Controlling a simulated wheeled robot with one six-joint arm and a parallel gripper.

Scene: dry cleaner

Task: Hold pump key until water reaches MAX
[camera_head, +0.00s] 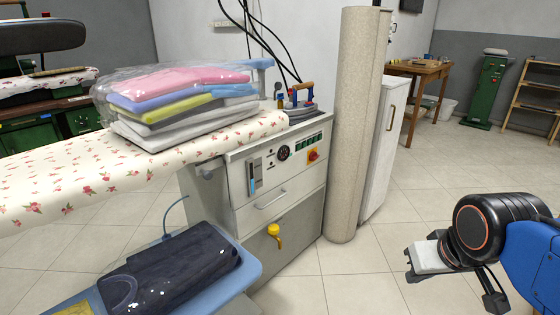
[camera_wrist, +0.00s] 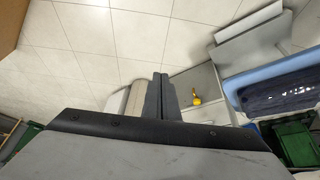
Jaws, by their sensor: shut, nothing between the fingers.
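The steam station's control panel (camera_head: 285,158) is on the upper front of the white cabinet in the head view. A row of green keys (camera_head: 309,141) is at its upper right; which one is the pump key is too small to read. A narrow water gauge (camera_head: 252,176) at its left shows blue; its MAX mark cannot be read. My gripper (camera_head: 411,273) is at the right, well apart from the panel. In the wrist view my gripper (camera_wrist: 161,82) has its fingers together and empty. The panel's keys cannot be made out there.
A yellow tap (camera_head: 274,236) sticks out of the cabinet's lower front. A tall beige roll (camera_head: 352,130) stands right of the cabinet. A blue-edged board (camera_head: 236,262) with dark folded clothes (camera_head: 175,270) juts out at front left. The tiled floor before my arm is clear.

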